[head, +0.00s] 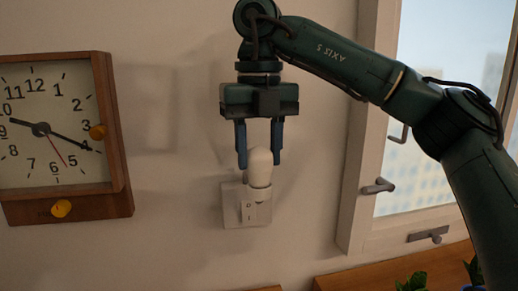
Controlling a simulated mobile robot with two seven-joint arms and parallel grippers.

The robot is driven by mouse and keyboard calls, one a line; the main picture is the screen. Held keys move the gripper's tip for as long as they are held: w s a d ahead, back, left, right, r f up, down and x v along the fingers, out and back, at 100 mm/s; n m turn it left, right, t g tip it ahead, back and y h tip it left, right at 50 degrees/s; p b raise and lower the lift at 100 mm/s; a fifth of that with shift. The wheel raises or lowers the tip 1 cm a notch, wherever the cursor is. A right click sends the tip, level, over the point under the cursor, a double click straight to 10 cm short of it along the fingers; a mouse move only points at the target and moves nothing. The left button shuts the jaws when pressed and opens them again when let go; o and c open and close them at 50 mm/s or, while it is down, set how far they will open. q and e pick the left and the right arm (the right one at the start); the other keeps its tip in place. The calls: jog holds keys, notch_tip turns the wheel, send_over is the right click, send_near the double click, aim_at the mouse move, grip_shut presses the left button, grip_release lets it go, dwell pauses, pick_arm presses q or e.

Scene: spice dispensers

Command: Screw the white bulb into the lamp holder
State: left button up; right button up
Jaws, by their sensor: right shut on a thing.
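The white bulb (259,160) stands upright at the wall in the middle of the head view. My right gripper (260,162) points down from above, with one blue finger on each side of the bulb's upper part, and is shut on it. The white lamp holder (258,194) is directly under the bulb, on a square wall plate (232,213) with a small switch. The bulb's lower end meets the top of the holder; I cannot tell how far it is seated. My left gripper is not in view.
A wooden clock (55,135) with yellow knobs hangs at the left. A window (425,150) with a white frame and handles is at the right, behind my right arm. Wooden surfaces (400,268) and green plants (415,282) show at the bottom right.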

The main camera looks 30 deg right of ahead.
jog(key=shift+c, duration=0.7)
jog(key=m, duration=0.6)
jog(key=shift+m, duration=1.6)
jog(key=shift+m, duration=1.5)
jog(key=o, duration=1.1)
jog(key=shift+o, duration=0.2)
notch_tip(320, 180, up, 13)
jog(key=p, duration=0.5)
